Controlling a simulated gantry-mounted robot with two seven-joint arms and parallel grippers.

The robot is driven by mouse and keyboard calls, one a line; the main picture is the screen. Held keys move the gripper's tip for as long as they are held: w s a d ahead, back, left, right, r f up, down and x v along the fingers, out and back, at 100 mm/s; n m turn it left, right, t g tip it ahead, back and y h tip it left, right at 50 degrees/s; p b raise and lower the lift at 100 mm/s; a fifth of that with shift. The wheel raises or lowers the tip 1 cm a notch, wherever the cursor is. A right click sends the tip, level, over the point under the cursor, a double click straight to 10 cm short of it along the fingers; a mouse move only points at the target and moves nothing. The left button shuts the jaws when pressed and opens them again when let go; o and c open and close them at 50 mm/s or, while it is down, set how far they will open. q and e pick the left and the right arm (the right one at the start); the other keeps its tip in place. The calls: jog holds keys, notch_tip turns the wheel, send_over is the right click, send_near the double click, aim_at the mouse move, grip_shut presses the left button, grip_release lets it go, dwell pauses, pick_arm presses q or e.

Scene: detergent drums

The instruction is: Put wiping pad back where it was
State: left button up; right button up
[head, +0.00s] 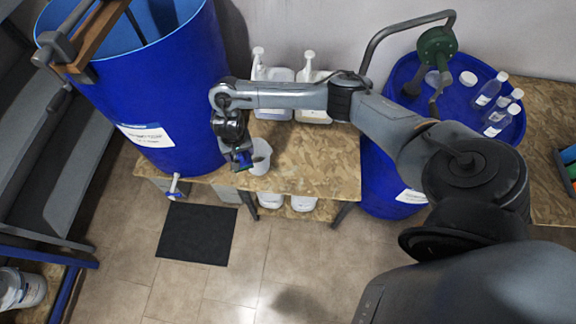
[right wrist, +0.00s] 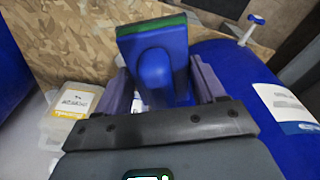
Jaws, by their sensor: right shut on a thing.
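The wiping pad (head: 244,160) is a small blue block. In the right wrist view the wiping pad (right wrist: 153,40) shows a blue back, a green edge and a blue grip. My right gripper (head: 238,152) is shut on it. In the right wrist view the fingers of my right gripper (right wrist: 162,85) stand on both sides of the blue grip. In the head view, the pad is over the left part of the wooden table (head: 315,165), close to a white cup. Whether it touches the table or the cup I cannot tell. My left gripper is not in view.
A big blue drum (head: 165,75) with a tap (head: 175,187) stands left of the gripper. The white cup (head: 261,157) is just right of it. Two white pump bottles (head: 311,80) stand behind my arm. Another blue drum (head: 395,180) carries small bottles (head: 490,90). The table's front right is clear.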

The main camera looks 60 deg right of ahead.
jog(key=s+d+f+m+b, duration=0.5)
jog(key=s+d+f+b, duration=0.4)
jog(key=s+d+f, duration=1.1)
jog(key=b, duration=0.5)
send_over(288, 177)
jog(key=f, duration=0.5)
jog(key=shift+s+a+f, duration=0.2)
notch_tip(288, 177, down, 4)
jog(key=shift+f+b, duration=0.1)
jog(key=shift+b, duration=1.1)
jog(key=o, duration=1.5)
jog(key=shift+g, duration=0.3)
